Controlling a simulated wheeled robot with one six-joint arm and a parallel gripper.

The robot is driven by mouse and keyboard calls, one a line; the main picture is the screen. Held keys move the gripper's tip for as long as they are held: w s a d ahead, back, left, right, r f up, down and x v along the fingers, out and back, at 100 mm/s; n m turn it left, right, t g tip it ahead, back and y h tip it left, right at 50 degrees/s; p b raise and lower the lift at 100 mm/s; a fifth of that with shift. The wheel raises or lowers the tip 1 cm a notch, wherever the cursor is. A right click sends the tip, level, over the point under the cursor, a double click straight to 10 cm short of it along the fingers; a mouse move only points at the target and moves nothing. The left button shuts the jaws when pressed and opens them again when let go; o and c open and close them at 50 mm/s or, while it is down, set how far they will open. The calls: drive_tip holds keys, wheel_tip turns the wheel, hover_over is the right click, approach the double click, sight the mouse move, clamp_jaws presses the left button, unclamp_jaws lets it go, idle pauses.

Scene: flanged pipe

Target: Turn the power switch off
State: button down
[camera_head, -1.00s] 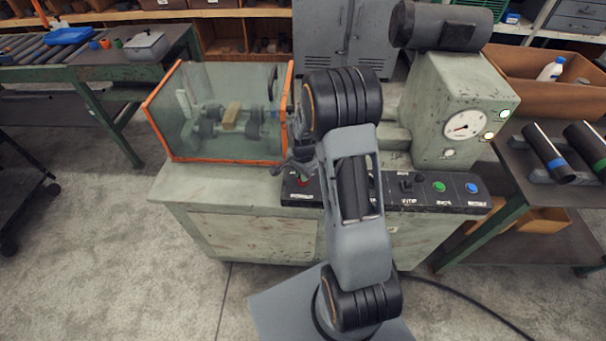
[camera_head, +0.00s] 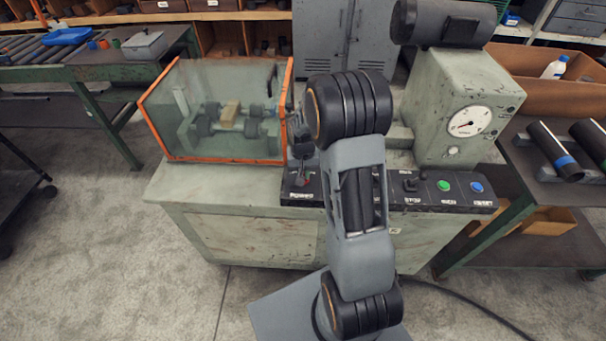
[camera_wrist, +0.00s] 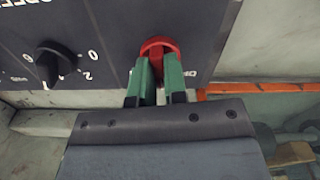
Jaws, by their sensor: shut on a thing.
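The red rotary switch (camera_wrist: 160,45) is on the dark control panel (camera_wrist: 115,20), in the upper middle of the wrist view. Its label is partly hidden by a finger. My gripper (camera_wrist: 160,75) has its two green fingers shut on the switch's raised grip. The two lamps on the machine's right side, by the dial (camera_head: 468,122), look dark.
A black selector knob (camera_wrist: 55,62) with numbers sits beside the red switch. Green (camera_head: 444,185) and blue (camera_head: 476,187) buttons are at the panel's right end. A clear guard with an orange frame (camera_head: 287,110) stands close to my gripper.

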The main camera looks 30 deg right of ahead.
drive_tip(key=n+b, duration=0.1)
drive_tip(key=n, duration=0.6)
drive_tip(key=shift+r, duration=0.1)
idle(0.7)
drive_tip(key=c, duration=1.2)
unclamp_jaws()
drive_tip(key=shift+o, duration=0.2)
wheel_tip(320, 180, up, 14)
